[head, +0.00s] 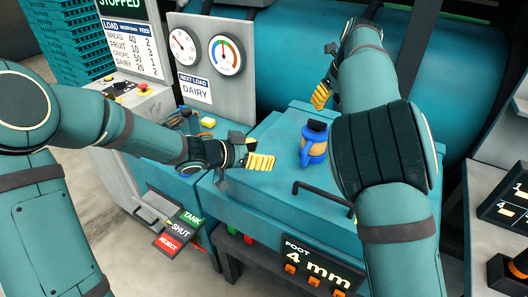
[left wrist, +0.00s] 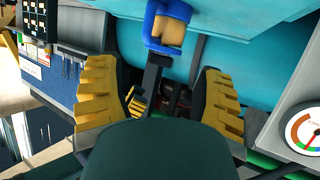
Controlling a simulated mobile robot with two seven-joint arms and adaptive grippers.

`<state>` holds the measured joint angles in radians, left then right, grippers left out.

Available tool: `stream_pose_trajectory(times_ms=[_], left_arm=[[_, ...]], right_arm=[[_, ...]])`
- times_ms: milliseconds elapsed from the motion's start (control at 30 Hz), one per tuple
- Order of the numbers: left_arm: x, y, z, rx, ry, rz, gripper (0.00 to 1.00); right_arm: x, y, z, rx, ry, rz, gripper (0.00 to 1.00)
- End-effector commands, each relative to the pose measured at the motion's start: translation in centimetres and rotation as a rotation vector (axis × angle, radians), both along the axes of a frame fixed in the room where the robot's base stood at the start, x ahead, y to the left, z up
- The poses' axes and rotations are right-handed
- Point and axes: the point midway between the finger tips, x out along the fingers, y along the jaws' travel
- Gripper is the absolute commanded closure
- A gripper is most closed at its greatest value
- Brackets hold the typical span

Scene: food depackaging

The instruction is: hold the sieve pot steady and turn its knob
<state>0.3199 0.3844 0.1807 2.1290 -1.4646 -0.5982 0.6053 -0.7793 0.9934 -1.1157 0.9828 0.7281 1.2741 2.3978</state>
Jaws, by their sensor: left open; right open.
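A small blue and tan pot with a dark top (head: 314,143), which I take for the sieve pot, stands upright on the teal cabinet top (head: 272,138). Its knob is too small to make out. My left gripper (head: 262,158) is open and empty, to the left of the pot and apart from it. My right gripper (head: 323,92) is open behind the pot, also apart from it. In the left wrist view the pot (left wrist: 168,28) shows at the top, beyond the open yellow fingers of the left gripper (left wrist: 160,75).
A black handle bar (head: 322,194) is on the cabinet's front edge. A grey panel with two dials (head: 211,62) stands at the back left. A yellow block (head: 207,122) lies left of the pot.

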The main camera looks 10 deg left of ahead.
Motion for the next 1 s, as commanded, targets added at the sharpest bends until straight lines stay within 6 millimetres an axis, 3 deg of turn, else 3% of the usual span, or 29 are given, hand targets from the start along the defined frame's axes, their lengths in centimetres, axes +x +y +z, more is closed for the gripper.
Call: stream_pose_trajectory(times_ms=[167,333,1000], left_arm=[[-0.1,-1.0,0.7,0.054,-0.059,-0.079,0.32],[0.6,-2.1,0.2,0.058,-0.063,-0.088,0.32],[7.0,-9.8,-4.0,0.057,-0.062,-0.085,0.32]], right_arm=[[0.0,0.0,0.0,0.000,0.000,0.000,0.54],[0.0,0.0,0.0,0.000,0.000,0.000,0.54],[0.0,0.0,0.0,0.000,0.000,0.000,0.54]])
